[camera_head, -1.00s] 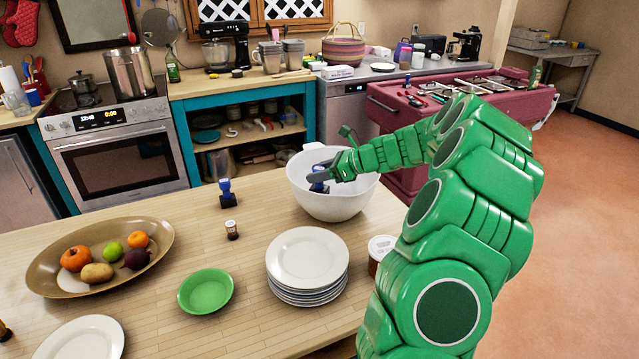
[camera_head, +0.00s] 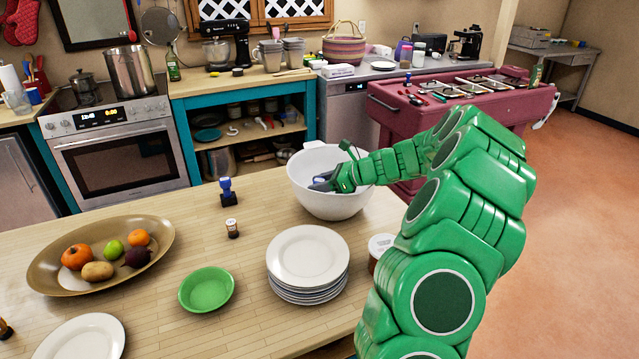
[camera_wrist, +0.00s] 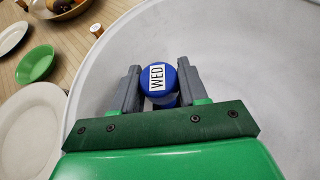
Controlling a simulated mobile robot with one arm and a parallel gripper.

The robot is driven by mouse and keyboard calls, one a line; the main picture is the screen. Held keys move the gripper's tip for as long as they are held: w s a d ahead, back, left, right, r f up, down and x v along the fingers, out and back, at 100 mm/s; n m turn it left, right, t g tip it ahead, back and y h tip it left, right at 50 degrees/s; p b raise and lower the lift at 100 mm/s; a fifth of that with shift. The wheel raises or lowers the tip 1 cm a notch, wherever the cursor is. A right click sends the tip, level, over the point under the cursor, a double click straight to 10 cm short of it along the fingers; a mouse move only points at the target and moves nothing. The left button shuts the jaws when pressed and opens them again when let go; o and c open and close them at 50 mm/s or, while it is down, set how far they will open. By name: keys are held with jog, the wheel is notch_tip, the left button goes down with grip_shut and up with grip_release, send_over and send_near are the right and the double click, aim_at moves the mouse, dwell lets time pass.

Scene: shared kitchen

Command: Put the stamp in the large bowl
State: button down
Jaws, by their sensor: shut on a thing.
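A blue stamp with a white label reading "WED" (camera_wrist: 158,78) is between the grey fingers of my gripper (camera_wrist: 157,88), which is shut on it. In the head view, my gripper (camera_head: 322,183) reaches down inside the large white bowl (camera_head: 328,206), below its rim. The held stamp is mostly hidden there by the fingers and bowl. In the wrist view, the bowl's pale inner wall (camera_wrist: 235,60) surrounds the stamp and fingers. I cannot tell whether the stamp touches the bowl's bottom.
Another blue stamp (camera_head: 227,192) stands on the wooden table left of the bowl, with a small jar (camera_head: 232,229) in front. A plate stack (camera_head: 308,262), a green bowl (camera_head: 206,290), a fruit platter (camera_head: 52,283) and a lidded tub (camera_head: 380,246) are nearby.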

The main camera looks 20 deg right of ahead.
jog(key=shift+f, duration=0.25)
jog(key=c, duration=0.6)
grip_release()
jog(key=shift+r, duration=0.1)
jog(key=shift+r, duration=0.3)
jog(key=v, duration=0.3)
jog(key=shift+d+r, duration=0.15)
jog(key=shift+r, duration=0.3)
notch_tip(320, 180, up, 7)
jog(key=shift+f, duration=0.2)
